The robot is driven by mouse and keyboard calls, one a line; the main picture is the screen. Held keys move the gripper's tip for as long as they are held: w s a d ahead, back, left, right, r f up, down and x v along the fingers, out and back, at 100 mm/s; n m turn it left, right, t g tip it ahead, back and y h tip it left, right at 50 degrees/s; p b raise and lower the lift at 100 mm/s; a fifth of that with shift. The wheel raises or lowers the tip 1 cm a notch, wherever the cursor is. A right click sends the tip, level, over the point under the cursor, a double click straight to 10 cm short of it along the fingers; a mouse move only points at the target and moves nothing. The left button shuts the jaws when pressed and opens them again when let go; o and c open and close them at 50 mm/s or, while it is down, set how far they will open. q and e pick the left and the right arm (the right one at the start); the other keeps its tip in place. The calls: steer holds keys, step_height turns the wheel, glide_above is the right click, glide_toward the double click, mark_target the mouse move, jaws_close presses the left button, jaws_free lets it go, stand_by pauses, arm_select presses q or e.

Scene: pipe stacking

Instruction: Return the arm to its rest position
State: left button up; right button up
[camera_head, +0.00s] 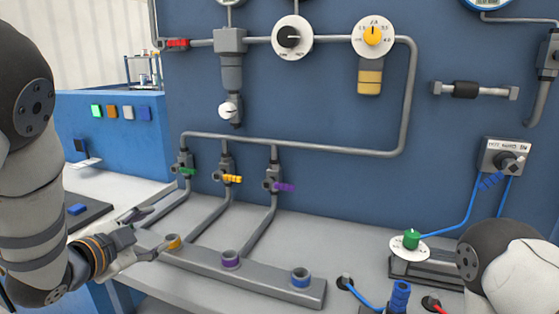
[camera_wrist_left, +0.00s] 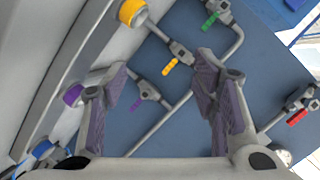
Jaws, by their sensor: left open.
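My left arm (camera_head: 35,190) comes in from the left in the head view and reaches down to the bench. My left gripper (camera_head: 150,230) is open beside the left end of the grey pipe manifold (camera_head: 262,280), close to its orange-ringed socket (camera_head: 173,242). In the left wrist view the two fingers of the left gripper (camera_wrist_left: 163,78) stand wide apart with nothing between them. The orange-ringed socket (camera_wrist_left: 132,12) and the purple-ringed socket (camera_wrist_left: 75,95) show to the left there. My right gripper is out of view; only part of my right arm (camera_head: 500,262) shows.
A blue wall panel (camera_head: 330,180) with pipes, dials and green, yellow and purple valves (camera_head: 285,187) rises behind the manifold. A green-knobbed fixture (camera_head: 411,240) with blue cables stands at the right. A dark tray (camera_head: 90,215) lies behind my left gripper.

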arm_select(q)
steer(key=s+f+n+g+y, duration=0.2)
steer(key=s+f+n+g, duration=0.6)
steer(key=s+f, duration=1.5)
steer(key=s+d+f+n+g, duration=0.2)
steer(key=s+f+g, duration=0.1)
steer(key=s, duration=0.7)
steer(key=s+d+f+n+g, duration=0.1)
steer(key=s+f+n+g, duration=0.2)
steer(key=s, duration=0.7)
steer(key=shift+s+d+f+g, duration=0.15)
steer(key=shift+s+d+g, duration=0.25)
steer(key=shift+g, duration=0.2)
